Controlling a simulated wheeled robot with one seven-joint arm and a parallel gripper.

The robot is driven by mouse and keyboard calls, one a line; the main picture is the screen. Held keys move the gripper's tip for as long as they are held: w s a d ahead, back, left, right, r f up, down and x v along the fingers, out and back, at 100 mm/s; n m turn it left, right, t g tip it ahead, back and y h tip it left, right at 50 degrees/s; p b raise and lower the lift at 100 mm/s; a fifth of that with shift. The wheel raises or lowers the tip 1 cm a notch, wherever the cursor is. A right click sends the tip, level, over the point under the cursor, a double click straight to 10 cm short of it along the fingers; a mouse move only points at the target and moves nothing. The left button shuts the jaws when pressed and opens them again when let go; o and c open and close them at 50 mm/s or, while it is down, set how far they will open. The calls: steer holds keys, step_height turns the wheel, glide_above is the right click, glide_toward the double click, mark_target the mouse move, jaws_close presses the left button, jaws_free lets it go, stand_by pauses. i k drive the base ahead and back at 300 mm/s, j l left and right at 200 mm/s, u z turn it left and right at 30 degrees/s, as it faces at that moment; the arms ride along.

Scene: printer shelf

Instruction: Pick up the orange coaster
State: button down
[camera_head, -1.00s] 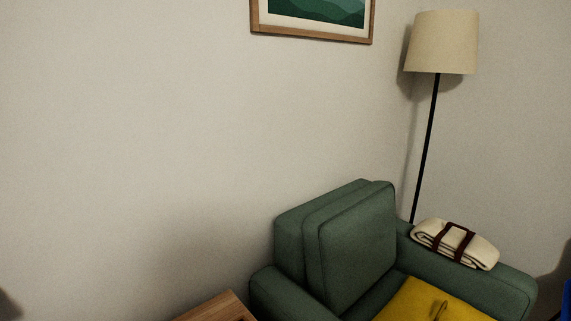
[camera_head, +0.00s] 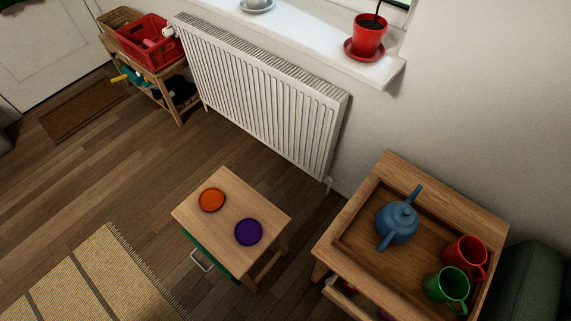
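The orange coaster (camera_head: 211,200) is a small round disc lying flat on the top of a small wooden table (camera_head: 195,220). It lies toward the table's far left part. A purple coaster (camera_head: 248,232) lies apart from it, to its lower right on the same table. Nothing covers the orange coaster. My gripper is not in view.
A larger wooden table (camera_head: 340,218) at right has a recessed top holding a blue teapot (camera_head: 397,222), a red mug (camera_head: 466,256) and a green mug (camera_head: 446,287). A white radiator (camera_head: 260,90) stands behind. Wooden floor (camera_head: 95,195) is open at left, beside a woven rug (camera_head: 95,285).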

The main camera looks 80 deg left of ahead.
mark_target(212, 199)
steer(key=u, duration=0.45)
steer(key=l+u, duration=0.1)
steer(key=u, duration=0.4)
steer(key=k+u, duration=0.1)
steer(key=u, duration=1.3)
steer(key=k+j+u, duration=0.1)
steer(key=j+u, duration=0.2)
steer(key=j, duration=0.2)
steer(key=k+j+u, duration=0.1)
steer(key=j+u, duration=0.2)
steer(key=j, duration=0.2)
